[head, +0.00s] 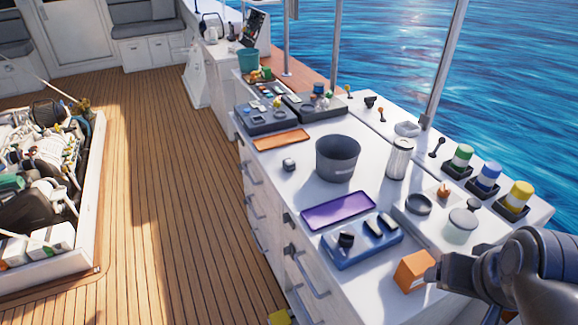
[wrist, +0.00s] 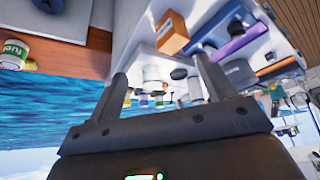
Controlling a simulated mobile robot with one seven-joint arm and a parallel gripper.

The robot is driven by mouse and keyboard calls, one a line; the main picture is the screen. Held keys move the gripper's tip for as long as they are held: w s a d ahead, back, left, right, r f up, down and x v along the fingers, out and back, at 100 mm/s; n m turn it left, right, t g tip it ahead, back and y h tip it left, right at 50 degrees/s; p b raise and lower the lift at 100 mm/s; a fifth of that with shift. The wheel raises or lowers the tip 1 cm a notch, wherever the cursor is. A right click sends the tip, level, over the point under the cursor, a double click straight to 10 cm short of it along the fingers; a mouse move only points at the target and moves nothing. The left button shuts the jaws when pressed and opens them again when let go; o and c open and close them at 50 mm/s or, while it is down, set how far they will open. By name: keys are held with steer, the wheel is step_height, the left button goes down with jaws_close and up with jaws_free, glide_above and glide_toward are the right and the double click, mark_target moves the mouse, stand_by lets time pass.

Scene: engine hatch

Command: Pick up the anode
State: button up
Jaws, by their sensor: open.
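No part is clearly marked as the anode. Small candidates are a grey rounded piece (head: 289,164) alone on the white counter and the dark and pale pieces in the blue tray (head: 362,252); I cannot tell which, if any, it is. The blue tray also shows in the wrist view (wrist: 222,22). My gripper shows in the wrist view (wrist: 163,77) with its two fingers wide apart and nothing held between them. In the head view my arm enters at the lower right, close to an orange box (head: 414,271); the fingertips are not clear there.
The orange box also shows in the wrist view (wrist: 172,33). A purple tray (head: 338,210), a grey bucket (head: 338,160), a pale canister (head: 399,158) and an orange tray (head: 282,139) stand on the counter. Colour-banded cans, including a yellow one (head: 517,198), line the right edge.

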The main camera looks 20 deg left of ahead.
steer(key=c, duration=0.4)
steer(key=w+a+r+n, duration=0.2)
steer(key=w+a+r, duration=0.1)
steer(key=w, duration=0.4)
steer(key=w+a+r+n, duration=0.1)
steer(key=w+a+r, duration=0.2)
steer(key=w, duration=0.4)
steer(key=n+g+y, duration=0.3)
steer(key=n, duration=0.4)
glide_above(290, 162)
steer(key=s, duration=0.1)
steer(key=f, duration=2.1)
steer(key=shift+d+f, duration=0.2)
steer(key=shift+d, duration=0.2)
steer(key=shift+y, duration=0.3)
steer(key=shift+d+x, duration=0.2)
steer(key=shift+x, duration=1.15)
steer(key=shift+d+x, duration=0.15)
steer(key=shift+x, duration=1.15)
